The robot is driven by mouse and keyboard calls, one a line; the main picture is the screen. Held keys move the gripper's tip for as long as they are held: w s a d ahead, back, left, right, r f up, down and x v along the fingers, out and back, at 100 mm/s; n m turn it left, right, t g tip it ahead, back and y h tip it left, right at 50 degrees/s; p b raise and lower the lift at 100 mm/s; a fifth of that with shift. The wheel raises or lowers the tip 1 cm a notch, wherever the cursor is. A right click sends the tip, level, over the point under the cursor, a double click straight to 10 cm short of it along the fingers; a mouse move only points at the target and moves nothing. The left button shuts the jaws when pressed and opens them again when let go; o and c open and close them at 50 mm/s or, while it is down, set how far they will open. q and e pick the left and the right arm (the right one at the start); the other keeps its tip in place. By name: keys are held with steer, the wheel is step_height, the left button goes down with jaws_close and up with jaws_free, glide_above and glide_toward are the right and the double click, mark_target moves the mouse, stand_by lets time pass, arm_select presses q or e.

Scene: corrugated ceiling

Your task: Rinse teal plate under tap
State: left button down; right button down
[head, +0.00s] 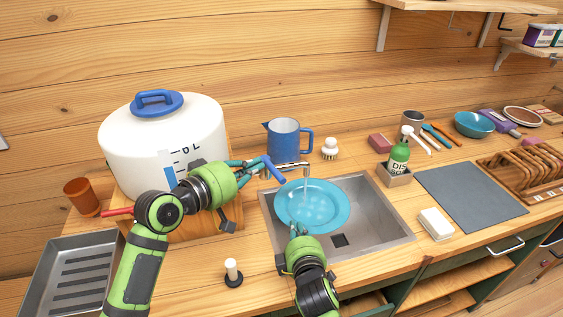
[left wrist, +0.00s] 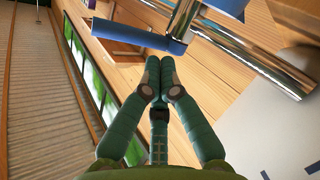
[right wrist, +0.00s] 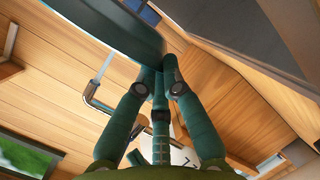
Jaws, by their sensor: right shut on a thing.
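The teal plate (head: 325,205) is held up over the steel sink basin (head: 372,222), tilted. My right gripper (head: 296,232) is shut on its near rim; its dark underside shows in the right wrist view (right wrist: 110,30). The tap (head: 292,166) projects from the white water tank (head: 150,135), and a water stream (head: 305,192) falls from it onto the plate. My left gripper (head: 254,163) is by the tap's blue lever (head: 274,170). In the left wrist view its fingertips (left wrist: 159,80) are together and empty, just short of the blue lever (left wrist: 135,32).
A blue jug (head: 284,141) and a scrub brush (head: 329,148) stand behind the sink. A white-topped stopper (head: 232,270) stands left of the sink.

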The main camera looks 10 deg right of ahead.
mark_target(275, 171)
arm_select(q)
steer(key=s+d+r+m+g+y, duration=0.1)
steer(key=d+r+m+g+y, duration=0.2)
steer(key=m, duration=0.4)
steer(key=d+r+m+g+y, duration=0.1)
steer(key=r+m+g+y, duration=0.1)
steer(key=r+m+g, duration=0.4)
steer(key=w+d+f+m+t, duration=0.1)
steer(key=w+d+f+t, duration=0.1)
steer(key=d+f, duration=0.5)
steer(key=shift+s+a+f, duration=0.25)
steer(key=shift+a, duration=0.6)
steer(key=shift+s+a+f, duration=0.2)
steer(key=shift+s+a, duration=0.05)
steer(key=shift+a, duration=0.55)
steer(key=shift+s+a+f, duration=0.25)
steer(key=shift+a, duration=0.6)
steer(key=shift+s+a, duration=0.35)
steer(key=shift+a, duration=0.4)
steer(key=shift+d, duration=0.1)
